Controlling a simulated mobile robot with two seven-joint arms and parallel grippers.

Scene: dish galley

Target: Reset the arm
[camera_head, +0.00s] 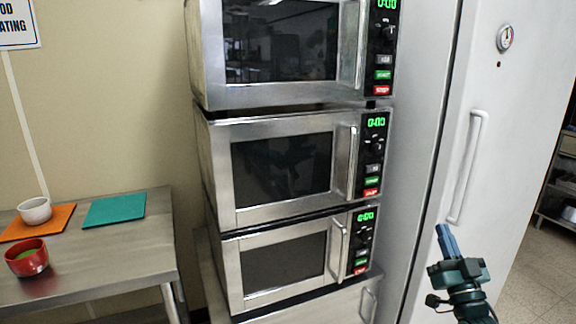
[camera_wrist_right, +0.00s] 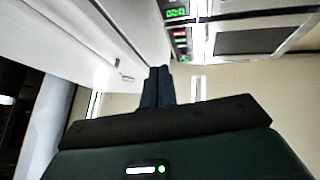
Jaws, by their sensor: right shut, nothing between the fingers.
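My right gripper (camera_head: 446,238) is at the lower right of the head view, in front of the tall grey refrigerator door. Its two blue fingers are together with nothing between them. In the right wrist view its fingers (camera_wrist_right: 157,88) also show shut and empty, pointing up the picture. It appears apart from the door and the microwaves. My left gripper is not in view.
Three steel microwaves are stacked at the centre: top (camera_head: 282,97), middle (camera_head: 222,181) and bottom (camera_head: 233,280). The refrigerator handle (camera_head: 469,168) is close to my right gripper. At left, a steel table (camera_head: 100,262) holds a white bowl (camera_head: 34,211), red bowl (camera_head: 27,264), orange mat (camera_head: 61,217) and teal mat (camera_head: 114,209).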

